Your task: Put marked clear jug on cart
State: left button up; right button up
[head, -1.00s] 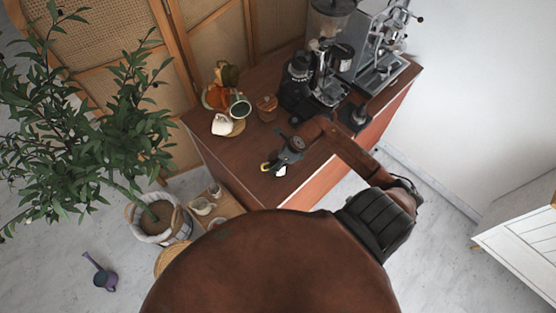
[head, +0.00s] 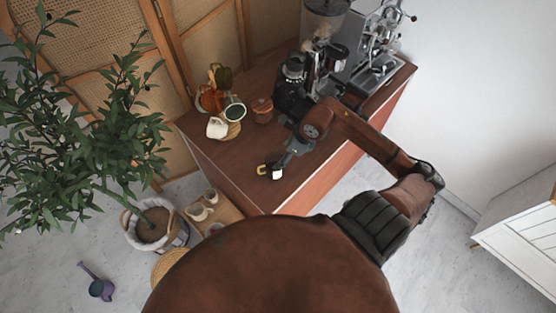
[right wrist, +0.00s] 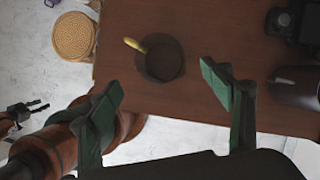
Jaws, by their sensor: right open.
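The marked clear jug (head: 270,172) stands on the brown cart top (head: 240,165) near its front left corner. It shows as a small dark, white and yellow shape in the head view. In the right wrist view the jug (right wrist: 163,60) looks like a dark see-through round vessel with a yellow piece at its rim. My right gripper (head: 289,157) is open and empty, a short way from the jug. Its spread fingers (right wrist: 162,88) point toward the jug without touching it. A dark pronged part at the wrist view's left edge may be my left gripper (right wrist: 27,108); its state is unclear.
A white cup (head: 217,128), a green-rimmed cup (head: 235,112) and a brown jar (head: 262,111) stand at the back left. A black grinder (head: 291,88) and an espresso machine (head: 378,60) stand behind my arm. A potted plant (head: 150,225) is left of the cart.

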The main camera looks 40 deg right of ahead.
jog(key=shift+v, duration=1.25)
jog(key=shift+c, duration=0.2)
